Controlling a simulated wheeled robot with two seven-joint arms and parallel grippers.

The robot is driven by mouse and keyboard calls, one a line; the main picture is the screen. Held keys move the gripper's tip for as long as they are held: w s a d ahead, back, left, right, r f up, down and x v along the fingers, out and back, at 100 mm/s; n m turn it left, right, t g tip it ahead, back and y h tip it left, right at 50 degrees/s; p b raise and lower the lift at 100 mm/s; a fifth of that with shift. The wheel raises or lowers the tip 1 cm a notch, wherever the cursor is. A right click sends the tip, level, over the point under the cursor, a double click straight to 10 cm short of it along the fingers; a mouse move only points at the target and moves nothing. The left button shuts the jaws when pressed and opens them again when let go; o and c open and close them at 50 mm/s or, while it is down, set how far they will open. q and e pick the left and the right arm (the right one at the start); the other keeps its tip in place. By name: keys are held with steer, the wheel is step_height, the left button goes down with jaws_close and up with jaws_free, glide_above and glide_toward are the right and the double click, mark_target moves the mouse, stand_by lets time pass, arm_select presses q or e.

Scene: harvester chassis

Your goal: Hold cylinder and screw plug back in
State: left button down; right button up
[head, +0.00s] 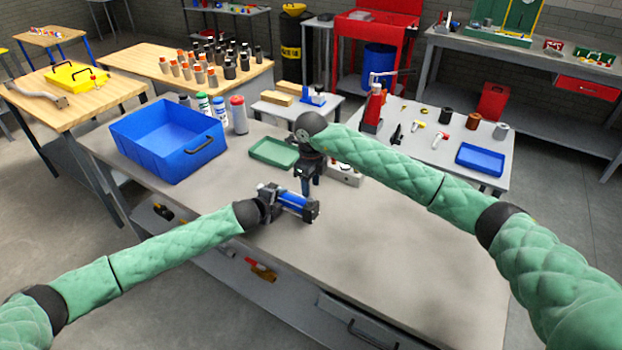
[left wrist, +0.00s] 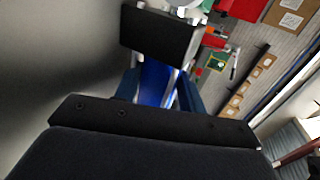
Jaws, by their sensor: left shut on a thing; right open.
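The cylinder (head: 293,201) has a blue barrel and dark end blocks, and lies roughly level just above or on the grey bench. My left gripper (head: 277,197) is shut on it from the left. In the left wrist view the blue barrel of the cylinder (left wrist: 156,84) sits between the fingers of my left gripper (left wrist: 160,92), with a black end block beyond. My right gripper (head: 309,186) points down just behind the cylinder near its right half; it is open. I cannot make out the plug; it may be hidden by the right gripper or too small to tell.
A blue crate (head: 150,153) stands at the bench's back left, with several bottles and spray cans beside it. A green tray (head: 274,153) and a pale box (head: 346,176) lie behind the cylinder. The bench (head: 400,235) is clear to the right and front.

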mark_target(311, 199)
step_height(311, 199, down, 6)
steer(key=shift+r, duration=0.1)
stand_by(0.4)
jaws_close()
steer(key=shift+o, duration=0.8)
jaws_free()
steer(key=shift+r, duration=0.1)
step_height(311, 199, up, 12)
arm_select(q)
steer(key=c, duration=0.7)
jaws_free()
steer(key=shift+f, duration=0.1)
steer(key=shift+c, duration=0.2)
